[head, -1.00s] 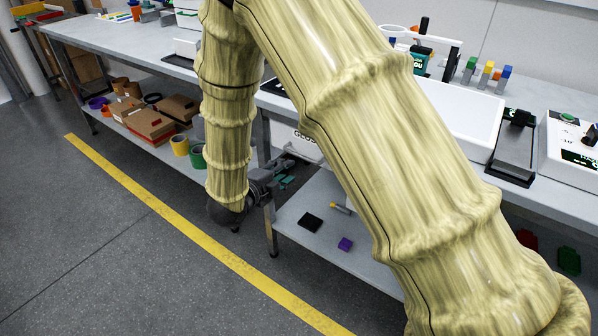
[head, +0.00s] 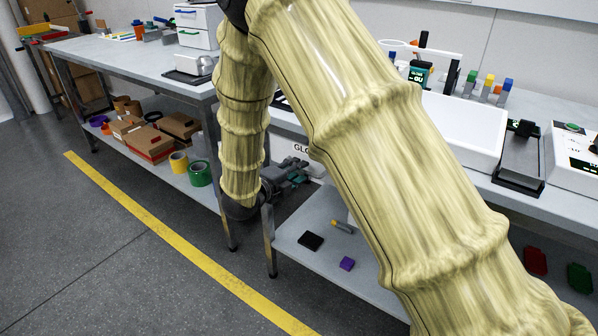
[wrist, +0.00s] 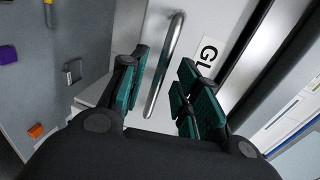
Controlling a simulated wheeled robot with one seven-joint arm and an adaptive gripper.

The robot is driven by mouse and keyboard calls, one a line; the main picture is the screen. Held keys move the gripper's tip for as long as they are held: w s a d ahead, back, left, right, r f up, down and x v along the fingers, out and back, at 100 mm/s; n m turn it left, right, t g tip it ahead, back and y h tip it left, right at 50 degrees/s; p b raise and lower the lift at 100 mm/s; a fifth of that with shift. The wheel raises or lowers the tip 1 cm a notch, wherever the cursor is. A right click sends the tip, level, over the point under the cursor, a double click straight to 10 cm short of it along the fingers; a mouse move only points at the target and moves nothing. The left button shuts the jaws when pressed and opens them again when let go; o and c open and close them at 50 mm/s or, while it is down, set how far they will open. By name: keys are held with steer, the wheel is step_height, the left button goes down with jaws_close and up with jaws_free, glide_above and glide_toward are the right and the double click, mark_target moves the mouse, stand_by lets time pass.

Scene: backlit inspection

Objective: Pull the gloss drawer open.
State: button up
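The gloss drawer (head: 285,146) is a white front under the bench top, mostly hidden behind my arm; part of its label shows. In the wrist view its white front (wrist: 217,22) carries a "GL" label (wrist: 207,52) and a silver bar handle (wrist: 164,65). My gripper (head: 302,170) is at the drawer front, beside the bench leg. In the wrist view my gripper (wrist: 160,84) is open, with teal pads apart. The handle's lower part lies between the fingers in the picture; I cannot tell whether they touch it. Whether the drawer is shut is unclear.
The lower shelf (head: 325,268) holds a black block (head: 310,241), a purple block (head: 347,263) and a yellow-grey piece (head: 342,227). A bench leg (head: 269,242) stands near my gripper. Boxes and tape rolls (head: 200,173) sit on the left shelf. The floor in front is clear.

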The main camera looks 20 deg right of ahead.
steer(key=shift+x, duration=0.95)
jaws_close()
